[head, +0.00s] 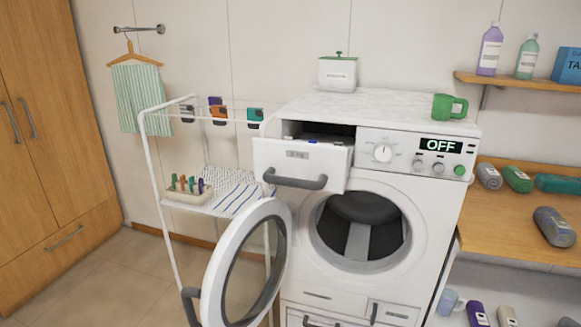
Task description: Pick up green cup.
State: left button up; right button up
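The green cup (449,106) stands on the right part of the washing machine's white top (380,107), close to the right edge. Its handle points to the right. The washing machine (437,213) has its round door (215,265) swung open to the left and its detergent drawer (300,163) pulled out. Its display reads OFF. Neither of my grippers shows in the head view.
A white box with a green knob (338,73) stands at the back of the top. A white rack (160,150) with clips stands at left. A wooden shelf (530,84) with bottles hangs at upper right. The open door and drawer jut forward.

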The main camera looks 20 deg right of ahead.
aim_at(442, 104)
jog(key=z, duration=1.4)
jog(key=i+l+u, duration=0.2)
jog(key=l+u, duration=0.2)
jog(key=i+l+u, duration=0.1)
jog(key=l+u, duration=0.75)
jog(key=i+l, duration=0.05)
